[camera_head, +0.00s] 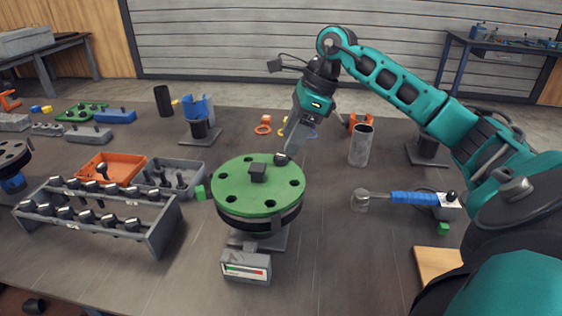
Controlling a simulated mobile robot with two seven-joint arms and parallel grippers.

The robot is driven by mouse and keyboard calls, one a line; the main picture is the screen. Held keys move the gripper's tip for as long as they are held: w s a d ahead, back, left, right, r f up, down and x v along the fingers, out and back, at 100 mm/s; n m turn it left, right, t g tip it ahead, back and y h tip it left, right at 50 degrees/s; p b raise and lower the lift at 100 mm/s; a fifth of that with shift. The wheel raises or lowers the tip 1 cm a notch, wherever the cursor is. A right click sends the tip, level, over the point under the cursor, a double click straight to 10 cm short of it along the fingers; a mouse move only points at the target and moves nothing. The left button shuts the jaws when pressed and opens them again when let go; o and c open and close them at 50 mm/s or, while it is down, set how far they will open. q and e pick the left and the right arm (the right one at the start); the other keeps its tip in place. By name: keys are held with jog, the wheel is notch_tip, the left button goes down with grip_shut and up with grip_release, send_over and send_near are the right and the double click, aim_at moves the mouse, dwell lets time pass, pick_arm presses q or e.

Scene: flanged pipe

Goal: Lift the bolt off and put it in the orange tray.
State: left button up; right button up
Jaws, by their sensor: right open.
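A green round flange (240,192) with several dark holes sits on top of the black pipe end in the middle of the table. A dark bolt head (281,159) stands at the flange's far edge. My right gripper (292,144) reaches down from the upper right, open, with its fingertips close above and beside that bolt head. I cannot tell whether they touch it. The orange tray (128,165) lies to the left of the flange, with a dark bolt-like piece in it. My left gripper is not in view.
A grey tray (193,165) with dark bolts adjoins the orange tray. A grey rack (160,233) of bolts stands in front of both. A gauge box (245,267) is in front; a blue-handled tool (413,198) lies right.

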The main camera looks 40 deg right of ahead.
aim_at(282, 155)
jog(key=x, duration=0.3)
jog(key=shift+w+a+f, duration=0.1)
jog(key=shift+a+f, duration=0.1)
jog(key=shift+f, duration=0.05)
jog(key=shift+r, duration=0.1)
grip_shut()
